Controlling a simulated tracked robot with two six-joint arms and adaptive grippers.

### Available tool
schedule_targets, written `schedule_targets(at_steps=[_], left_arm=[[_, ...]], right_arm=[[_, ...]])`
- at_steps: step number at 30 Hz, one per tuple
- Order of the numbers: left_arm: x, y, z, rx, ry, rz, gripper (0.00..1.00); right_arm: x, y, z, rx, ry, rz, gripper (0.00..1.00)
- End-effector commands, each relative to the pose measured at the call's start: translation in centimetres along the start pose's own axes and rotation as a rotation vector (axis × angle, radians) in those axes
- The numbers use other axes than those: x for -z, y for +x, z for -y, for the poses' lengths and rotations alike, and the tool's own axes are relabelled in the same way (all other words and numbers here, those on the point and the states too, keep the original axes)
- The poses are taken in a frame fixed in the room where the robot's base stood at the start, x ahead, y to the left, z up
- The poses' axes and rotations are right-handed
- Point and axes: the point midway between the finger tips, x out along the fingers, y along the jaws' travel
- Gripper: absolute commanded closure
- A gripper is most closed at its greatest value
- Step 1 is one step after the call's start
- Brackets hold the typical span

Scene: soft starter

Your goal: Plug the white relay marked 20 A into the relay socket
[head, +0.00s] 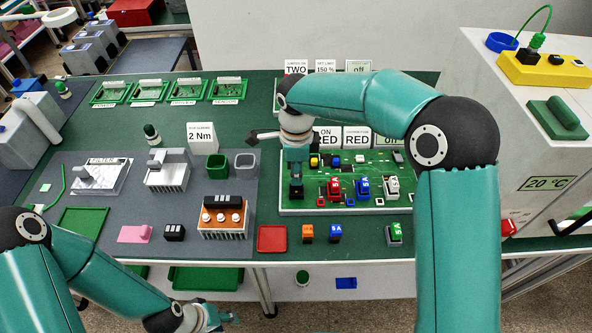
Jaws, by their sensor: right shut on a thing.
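My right gripper (296,190) points down over the left part of the green circuit board (300,208). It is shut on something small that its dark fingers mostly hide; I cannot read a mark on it. On the board, right of the gripper, are a red block (334,188), a blue block (363,188) and a white block (393,188). A grey-white block with a green top (395,233) is on the table in front of the board. No 20 A mark is readable, and I cannot make out the relay socket. My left gripper (222,319) is low at the bottom edge, its fingers unclear.
An orange block (307,233), a blue block (335,233) and a red tray (271,239) lie along the front table edge. Sign cards (356,138) stand behind the board. A large white cabinet (470,90) is at right. My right arm covers part of the board's right side.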

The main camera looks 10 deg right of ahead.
Motion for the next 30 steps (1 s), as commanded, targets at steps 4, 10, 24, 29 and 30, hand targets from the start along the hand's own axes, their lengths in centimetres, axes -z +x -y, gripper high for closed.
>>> schedule_targets(at_steps=[4,10,24,29,30], left_arm=[[0.0,0.4,0.1,0.0,0.0,0.0,0.6],[0.0,0.8,0.3,0.0,0.0,0.0,0.6],[0.0,1.7,0.6,0.0,0.0,0.0,0.6],[0.0,1.9,0.7,0.0,0.0,0.0,0.6],[0.0,1.9,0.7,0.0,0.0,0.0,0.6]], right_arm=[[0.0,0.5,0.0,-0.001,0.0,0.0,1.0],[0.0,1.0,0.0,-0.001,0.0,0.0,1.0],[0.0,2.2,0.0,-0.001,0.0,0.0,1.0],[0.0,2.5,0.0,0.0,0.0,0.0,0.75],[0.0,2.4,0.0,0.0,0.0,0.0,0.68]])
